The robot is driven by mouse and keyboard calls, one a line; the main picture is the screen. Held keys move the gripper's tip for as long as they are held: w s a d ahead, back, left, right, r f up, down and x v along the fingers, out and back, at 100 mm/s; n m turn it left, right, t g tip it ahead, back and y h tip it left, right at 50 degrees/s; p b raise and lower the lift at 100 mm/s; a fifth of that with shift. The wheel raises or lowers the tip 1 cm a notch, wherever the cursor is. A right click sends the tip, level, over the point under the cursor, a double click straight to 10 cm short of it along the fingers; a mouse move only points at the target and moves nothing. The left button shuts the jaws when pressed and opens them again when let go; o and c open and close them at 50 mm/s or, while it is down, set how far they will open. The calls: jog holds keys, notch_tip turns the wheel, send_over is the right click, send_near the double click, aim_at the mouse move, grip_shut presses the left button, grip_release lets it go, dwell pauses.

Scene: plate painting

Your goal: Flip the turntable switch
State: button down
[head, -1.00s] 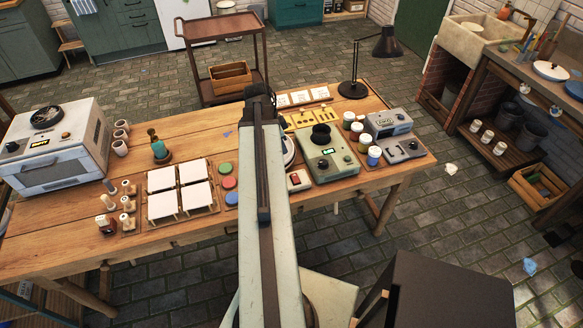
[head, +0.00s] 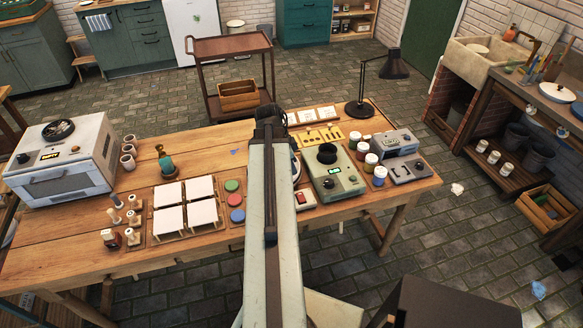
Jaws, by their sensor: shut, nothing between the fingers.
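A small box with a red switch (head: 302,197), which looks like the turntable switch, stands near the table's front edge, just right of my arm. Which way the switch is set is too small to tell. A pale round edge, perhaps the turntable (head: 296,168), shows behind it; my arm hides most of it. My arm reaches up the middle of the head view, over the table, and ends in a dark joint. My gripper's fingers are hidden behind the arm's end.
A green device (head: 334,175) with a dark cup stands right of the switch box, with paint jars (head: 371,160) and grey devices beyond. White tiles (head: 185,205) and coloured discs (head: 235,200) lie left of my arm. A black lamp (head: 362,85) stands at the back.

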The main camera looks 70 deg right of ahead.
jog(key=s+p+v, duration=0.2)
jog(key=p+v, duration=1.1)
jog(key=shift+a+r, duration=0.35)
jog(key=shift+r, duration=0.15)
jog(key=shift+w, duration=0.1)
